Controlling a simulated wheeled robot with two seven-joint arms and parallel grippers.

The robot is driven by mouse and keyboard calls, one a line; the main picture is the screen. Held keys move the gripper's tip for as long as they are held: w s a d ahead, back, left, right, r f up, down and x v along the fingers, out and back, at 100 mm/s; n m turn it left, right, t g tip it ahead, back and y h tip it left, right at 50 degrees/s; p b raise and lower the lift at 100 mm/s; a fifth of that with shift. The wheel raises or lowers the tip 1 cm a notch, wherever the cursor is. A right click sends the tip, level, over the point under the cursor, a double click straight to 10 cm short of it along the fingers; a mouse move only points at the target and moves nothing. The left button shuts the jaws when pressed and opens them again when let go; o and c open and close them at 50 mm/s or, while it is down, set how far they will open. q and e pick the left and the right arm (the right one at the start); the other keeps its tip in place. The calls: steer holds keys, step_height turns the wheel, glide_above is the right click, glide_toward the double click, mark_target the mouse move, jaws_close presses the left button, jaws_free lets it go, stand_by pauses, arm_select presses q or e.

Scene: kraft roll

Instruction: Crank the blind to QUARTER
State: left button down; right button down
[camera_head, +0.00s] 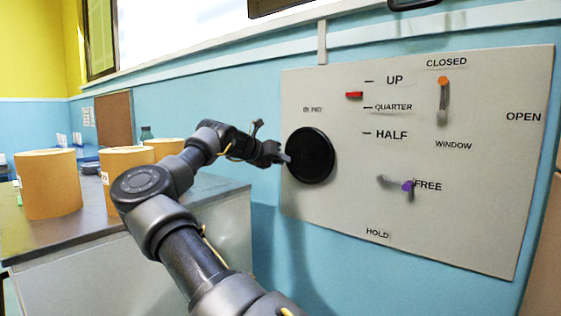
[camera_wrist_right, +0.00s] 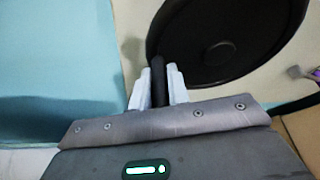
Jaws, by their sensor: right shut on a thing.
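The blind panel (camera_head: 345,215) is a pale board on the blue wall. Its black crank wheel (camera_head: 311,156) sits at the left, under the small BLIND label; the wheel also shows in the right wrist view (camera_wrist_right: 215,48). A red marker (camera_head: 354,95) stands between the UP and QUARTER marks, a little above QUARTER; HALF is lower. My right gripper (camera_head: 284,158) is at the wheel's left edge. In the right wrist view its pale fingers (camera_wrist_right: 158,85) are shut on the wheel's dark upright handle (camera_wrist_right: 158,78). My left gripper is not in view.
The panel also has an orange-knobbed window lever (camera_head: 444,82) at CLOSED and a purple-knobbed lever (camera_head: 407,186) at FREE. Brown paper rolls (camera_head: 48,184) stand on a counter (camera_head: 80,236) at the left. Clear wall lies under the panel.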

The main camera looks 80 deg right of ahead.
steer(key=shift+r, duration=0.1)
steer(key=c, duration=1.3)
jaws_free()
steer(key=shift+c, duration=0.2)
steer(key=shift+w+a, duration=0.1)
steer(key=v, duration=1)
steer(key=shift+a, duration=0.25)
steer(key=shift+w+r, duration=0.1)
